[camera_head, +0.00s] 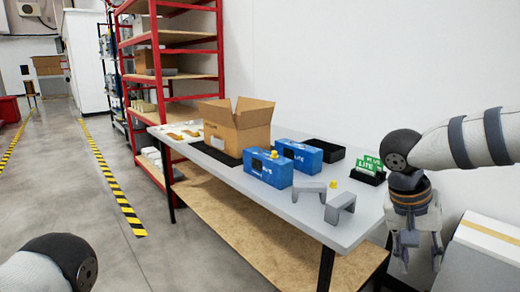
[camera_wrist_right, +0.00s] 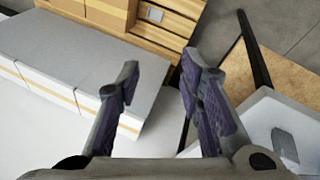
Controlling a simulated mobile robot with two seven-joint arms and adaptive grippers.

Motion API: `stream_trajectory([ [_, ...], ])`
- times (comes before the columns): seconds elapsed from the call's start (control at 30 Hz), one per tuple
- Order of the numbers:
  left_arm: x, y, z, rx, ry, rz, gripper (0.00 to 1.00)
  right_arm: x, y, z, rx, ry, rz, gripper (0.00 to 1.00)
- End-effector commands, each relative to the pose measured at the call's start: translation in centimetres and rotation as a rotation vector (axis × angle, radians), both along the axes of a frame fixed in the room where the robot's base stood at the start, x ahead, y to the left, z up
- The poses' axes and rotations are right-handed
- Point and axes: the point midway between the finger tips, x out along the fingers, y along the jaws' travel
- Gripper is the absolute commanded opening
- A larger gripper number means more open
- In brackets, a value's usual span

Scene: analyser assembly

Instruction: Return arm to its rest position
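My right arm (camera_head: 460,143) comes in from the right edge in the head view and bends down at a dark joint. My right gripper (camera_head: 418,250) hangs pointing down beside the right end of the table (camera_head: 345,228), clear of it. In the right wrist view, the two fingers of the right gripper (camera_wrist_right: 160,80) stand apart with nothing between them. A dark rounded joint of my left arm (camera_head: 65,260) shows at the lower left of the head view. The left gripper is out of the picture.
A white box (camera_head: 485,250) is right of the right gripper. Floor at left is clear.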

Motion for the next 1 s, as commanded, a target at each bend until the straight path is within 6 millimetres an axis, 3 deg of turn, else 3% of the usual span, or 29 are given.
stream_trajectory([
  [0.03,0.2,0.0,0.0,0.000,-0.005,0.000,0.53,-0.3,-1.1,-3.6,-0.119,-0.022,0.015,0.34],
  [0.1,0.4,0.0,0.0,0.000,-0.011,0.000,0.53,-0.9,-2.4,-8.7,-0.261,-0.100,0.079,0.34],
  [0.17,0.5,0.0,0.0,0.001,-0.014,0.000,0.53,-2.1,-2.3,-13.3,-0.314,-0.170,0.178,0.34],
  [0.23,0.5,0.0,0.1,0.000,-0.016,0.000,0.53,-4.7,-1.1,-18.3,-0.280,-0.220,0.303,0.34],
  [0.3,0.5,0.0,0.2,0.000,-0.016,0.000,0.53,-8.6,0.8,-22.5,-0.185,-0.218,0.404,0.34],
  [0.37,0.5,0.0,0.3,0.000,-0.017,0.000,0.53,-12.6,2.3,-25.4,-0.083,-0.182,0.463,0.34],
  [0.4,0.6,0.0,0.3,0.000,-0.018,0.000,0.53,-15.7,3.3,-26.9,-0.012,-0.145,0.491,0.34],
  [0.5,0.6,0.0,0.4,0.000,-0.021,0.000,0.53,-23.7,5.1,-29.2,0.155,-0.015,0.523,0.34],
  [0.6,0.7,0.0,0.4,0.000,-0.023,0.000,0.53,-30.7,6.2,-29.5,0.284,0.121,0.514,0.34],
  [0.7,0.7,0.0,0.4,0.000,-0.024,0.000,0.53,-35.5,6.7,-29.0,0.363,0.227,0.494,0.34],
  [0.83,0.7,0.0,0.4,0.000,-0.024,0.000,0.53,-38.2,6.9,-28.5,0.405,0.290,0.477,0.34],
  [1.0,0.7,0.0,0.4,0.000,-0.023,0.000,0.53,-38.4,6.9,-28.5,0.409,0.294,0.474,0.34],
])
